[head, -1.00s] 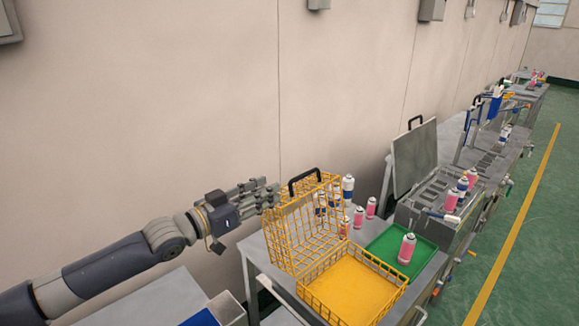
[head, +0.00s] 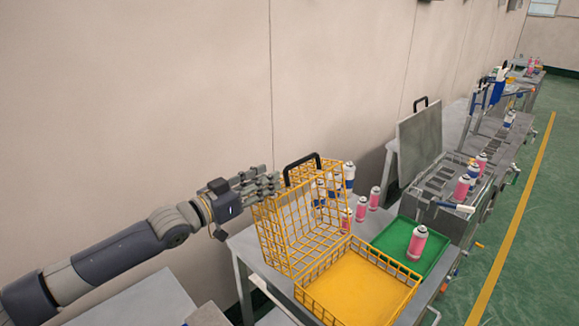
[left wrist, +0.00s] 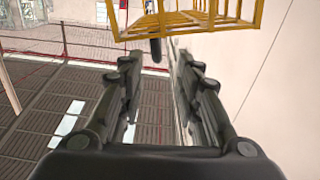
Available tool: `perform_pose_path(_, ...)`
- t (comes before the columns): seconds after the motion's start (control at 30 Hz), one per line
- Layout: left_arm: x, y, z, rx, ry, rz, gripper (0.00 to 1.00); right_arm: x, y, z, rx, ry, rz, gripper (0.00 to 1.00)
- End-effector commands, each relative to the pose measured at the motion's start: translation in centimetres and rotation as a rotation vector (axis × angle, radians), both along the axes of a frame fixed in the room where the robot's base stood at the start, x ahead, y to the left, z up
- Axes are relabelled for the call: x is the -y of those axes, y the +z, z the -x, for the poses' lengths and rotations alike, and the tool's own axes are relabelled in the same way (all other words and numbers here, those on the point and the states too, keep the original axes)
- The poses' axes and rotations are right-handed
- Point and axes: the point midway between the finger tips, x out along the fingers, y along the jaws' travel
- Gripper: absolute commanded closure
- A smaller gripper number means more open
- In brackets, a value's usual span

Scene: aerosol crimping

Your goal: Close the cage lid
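The yellow wire cage has its lid (head: 292,222) standing open, upright, with a black handle (head: 301,168) on its top edge. The cage's lower basket (head: 358,288) lies open in front of it, and its yellow floor is bare. My left gripper (head: 272,184) is at the lid's upper left, close to it; I cannot tell whether they touch. In the left wrist view the two fingers (left wrist: 158,95) are apart with nothing between them. The lid (left wrist: 190,20) and its dark handle (left wrist: 156,49) show ahead of the fingertips. My right gripper is out of view.
A green tray (head: 437,252) with a pink can (head: 417,243) stands right of the basket. Several pink and blue cans stand behind the cage. A grey machine with a raised lid (head: 419,138) is farther right. The wall runs close behind the table.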

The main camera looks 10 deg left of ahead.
Motion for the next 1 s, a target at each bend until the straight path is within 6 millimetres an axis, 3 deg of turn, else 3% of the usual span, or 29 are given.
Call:
perform_pose_path(0.27,2.8,0.5,-4.1,0.001,-0.002,0.002,0.69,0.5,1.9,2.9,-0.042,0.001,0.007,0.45)
perform_pose_path(0.5,4.4,0.2,-6.4,0.0,-0.001,0.002,0.69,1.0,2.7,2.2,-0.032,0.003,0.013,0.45)
perform_pose_path(0.7,4.9,0.1,-7.2,0.0,-0.001,0.0,0.69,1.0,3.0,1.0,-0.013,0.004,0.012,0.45)
perform_pose_path(1.0,4.9,0.1,-7.2,0.0,-0.001,0.0,0.71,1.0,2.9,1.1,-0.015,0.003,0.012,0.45)
